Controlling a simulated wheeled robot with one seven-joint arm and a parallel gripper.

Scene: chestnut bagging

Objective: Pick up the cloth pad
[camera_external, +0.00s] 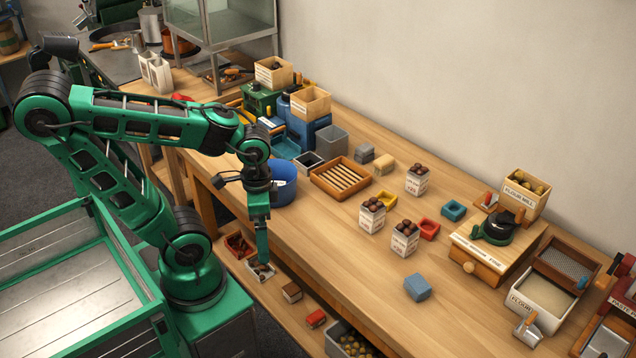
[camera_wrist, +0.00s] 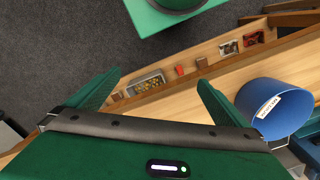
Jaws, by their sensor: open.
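My gripper (camera_external: 262,255) points down beside the table's front edge, above the lower shelf. In the wrist view my gripper (camera_wrist: 152,92) is open, its two green fingers wide apart with nothing between them. I cannot tell for sure which thing is the cloth pad. A soft-looking blue block (camera_external: 417,287) lies on the table near the front edge, right of my gripper and well apart from it. A grey block (camera_external: 364,153) and a beige block (camera_external: 383,164) lie farther back, beside the slatted wooden tray (camera_external: 342,178).
A blue round tub (camera_external: 281,184) stands close behind my gripper; it also shows in the wrist view (camera_wrist: 268,108). Cartons of chestnuts (camera_external: 372,216) stand mid-table. The lower shelf holds a red block (camera_external: 316,318) and a grey bin (camera_external: 336,340). The table's front middle is clear.

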